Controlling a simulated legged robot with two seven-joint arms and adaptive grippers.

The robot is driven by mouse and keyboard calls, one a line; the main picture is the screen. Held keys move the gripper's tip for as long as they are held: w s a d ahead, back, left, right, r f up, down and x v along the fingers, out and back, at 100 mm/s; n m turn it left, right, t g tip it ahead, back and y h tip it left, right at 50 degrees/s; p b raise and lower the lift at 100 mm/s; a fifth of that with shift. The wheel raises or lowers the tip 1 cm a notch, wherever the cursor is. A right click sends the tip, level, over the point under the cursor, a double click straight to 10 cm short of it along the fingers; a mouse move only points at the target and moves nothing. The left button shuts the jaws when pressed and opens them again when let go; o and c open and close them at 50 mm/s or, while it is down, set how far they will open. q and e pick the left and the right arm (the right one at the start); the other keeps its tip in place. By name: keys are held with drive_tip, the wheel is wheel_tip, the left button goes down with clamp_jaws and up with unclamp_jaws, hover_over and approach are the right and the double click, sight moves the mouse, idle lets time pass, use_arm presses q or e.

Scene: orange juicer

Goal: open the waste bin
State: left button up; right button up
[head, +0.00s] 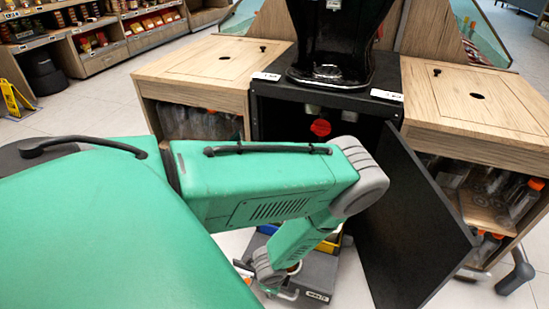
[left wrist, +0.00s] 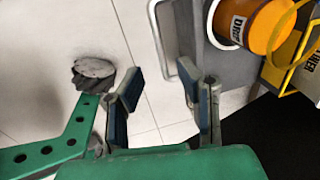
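The black cabinet (head: 262,112) under the juicer (head: 345,40) appears to be the waste bin. Its black door panel (head: 415,230) stands swung out to the right, and the dark interior shows a round red part (head: 320,127). My left arm covers the cabinet's lower part. My left gripper (head: 265,283) is low in front of the cabinet, left of the door and apart from it. In the left wrist view the gripper (left wrist: 160,88) has its fingers spread with nothing between them. I cannot identify my right gripper in either view.
Wooden counters (head: 215,62) (head: 475,95) with bottles below flank the cabinet. A grey tray or cart (head: 318,280) sits low near my left gripper. The left wrist view shows a labelled orange container (left wrist: 268,25) and a yellow frame (left wrist: 283,72). Tiled floor (left wrist: 60,40) is open left.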

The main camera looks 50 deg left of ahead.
use_arm(q)
drive_tip(key=shift+s+d+r, duration=0.15)
drive_tip(key=shift+s+r, duration=0.05)
drive_tip(key=shift+r, duration=0.9)
drive_tip(key=shift+s+d+r, duration=0.1)
drive_tip(key=shift+s+r, duration=0.05)
drive_tip(key=shift+r, duration=0.9)
drive_tip(key=s+d+r+n+p, duration=0.2)
drive_tip(key=s+r+n+p, duration=0.1)
drive_tip(key=r, duration=0.5)
drive_tip(key=s+d+r+n+p, duration=0.2)
drive_tip(key=s+r+n+p, duration=0.1)
drive_tip(key=r, duration=0.6)
drive_tip(key=s+d+r+n+g+h+p, duration=0.1)
drive_tip(key=s+d+r+n+p, duration=0.1)
drive_tip(key=r+n+p, duration=0.3)
wheel_tip(320, 180, up, 4)
drive_tip(key=shift+s+r+p, duration=0.15)
drive_tip(key=shift+s+p, duration=0.2)
drive_tip(key=shift+s, duration=0.2)
